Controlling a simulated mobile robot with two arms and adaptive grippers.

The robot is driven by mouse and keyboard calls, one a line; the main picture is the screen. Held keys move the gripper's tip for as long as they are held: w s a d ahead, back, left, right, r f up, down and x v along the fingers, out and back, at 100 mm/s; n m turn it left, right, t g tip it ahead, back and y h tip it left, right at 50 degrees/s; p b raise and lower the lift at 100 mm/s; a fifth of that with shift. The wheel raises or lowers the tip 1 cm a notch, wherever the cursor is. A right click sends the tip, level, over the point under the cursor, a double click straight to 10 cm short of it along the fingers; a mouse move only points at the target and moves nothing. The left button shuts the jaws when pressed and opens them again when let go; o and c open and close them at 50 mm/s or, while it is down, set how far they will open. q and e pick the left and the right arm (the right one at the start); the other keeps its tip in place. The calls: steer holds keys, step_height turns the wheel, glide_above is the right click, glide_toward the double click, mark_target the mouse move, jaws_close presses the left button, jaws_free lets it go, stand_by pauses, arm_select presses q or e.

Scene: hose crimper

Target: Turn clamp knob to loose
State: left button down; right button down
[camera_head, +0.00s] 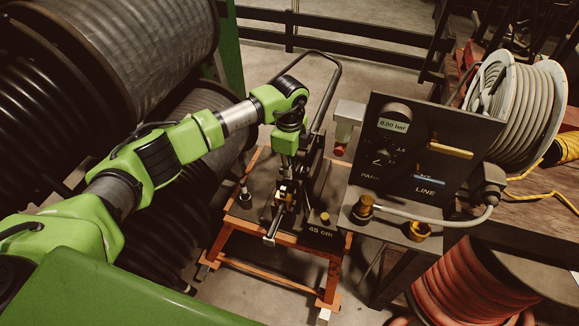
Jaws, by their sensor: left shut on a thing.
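My left gripper (286,188) reaches down from above onto the hose crimper on the orange-framed stand (222,240). Its fingers are shut at a small dark and yellowish part, which looks like the clamp knob; the fingers hide most of it, so its setting cannot be read. A small brass knob (325,218) stands on the stand's dark top plate to the right, apart from the gripper. A "45 cm" label (321,231) is on the plate's front edge. My right gripper is not in view.
A black panel (410,140) with an "8.00 bar" display (393,125), a dial and PARK and LINE markings stands close on the right. A grey hose (430,216) runs below it. Large hose reels (110,50) fill the left. A red hose coil (470,290) is lower right.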

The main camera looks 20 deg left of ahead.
arm_select(q)
steer(key=shift+w+a+r+n, duration=0.1)
steer(key=shift+r+n, duration=0.05)
steer(key=shift+n, duration=0.15)
steer(key=c, duration=2.1)
jaws_free()
steer(key=shift+c, duration=0.2)
step_height(320, 180, up, 12)
